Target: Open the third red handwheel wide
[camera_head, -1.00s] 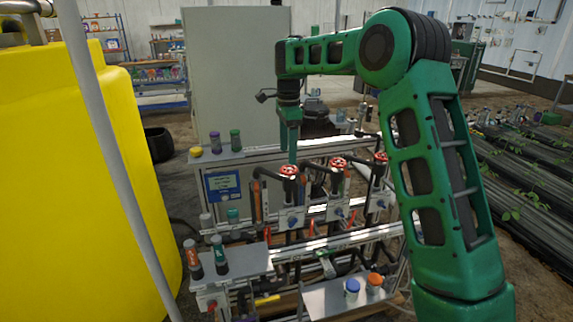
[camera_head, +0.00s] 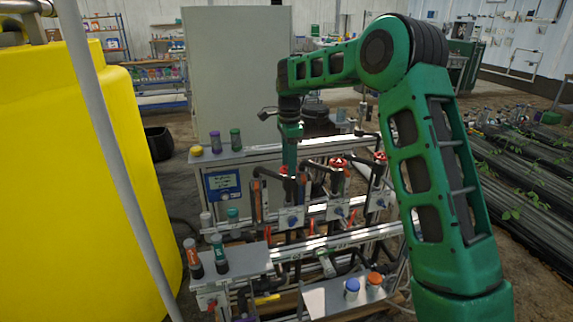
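Three red handwheels stand in a row on the pipe skid. The right one (camera_head: 381,157) is partly behind my arm's edge, and the middle one (camera_head: 338,162) is in clear view. The left one (camera_head: 283,170) is mostly hidden behind my gripper, with only a little red showing. My gripper (camera_head: 290,172) points straight down at the left handwheel. I cannot tell whether it touches the wheel or whether its fingers are open or shut.
Black pipes and grey valve bodies with blue knobs (camera_head: 292,220) sit below the wheels. Bottles stand on a shelf (camera_head: 245,262) at front left, and blue and orange-capped jars on a plate (camera_head: 318,298) at front. A yellow tank (camera_head: 80,180) fills the left. A tall grey cabinet (camera_head: 235,70) stands behind.

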